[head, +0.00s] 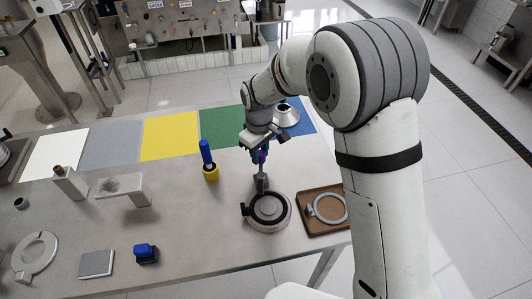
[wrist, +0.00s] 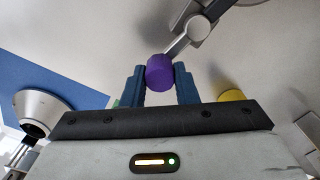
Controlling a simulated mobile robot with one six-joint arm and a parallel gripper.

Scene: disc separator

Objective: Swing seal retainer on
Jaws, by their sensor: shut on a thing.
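My gripper (head: 260,154) is shut on a purple knob (wrist: 159,72), with one blue finger on each side of it. The knob is at the end of a grey metal rod (wrist: 178,44), which runs up and right to a pale metal part at the top edge of the wrist view. In the head view a grey block (head: 262,183) is below the gripper, at the back edge of a round metal unit with a black ring (head: 268,211). I cannot tell which of these parts is the seal retainer; my gripper partly hides the knob.
A brown tray (head: 307,231) with a grey ring (head: 329,208) lies right of the round unit. A blue-handled tool in a yellow holder (head: 210,171) stands left of the gripper. A metal cone (head: 287,116) stands on a blue mat (head: 303,127) behind. Bare table is left of the unit.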

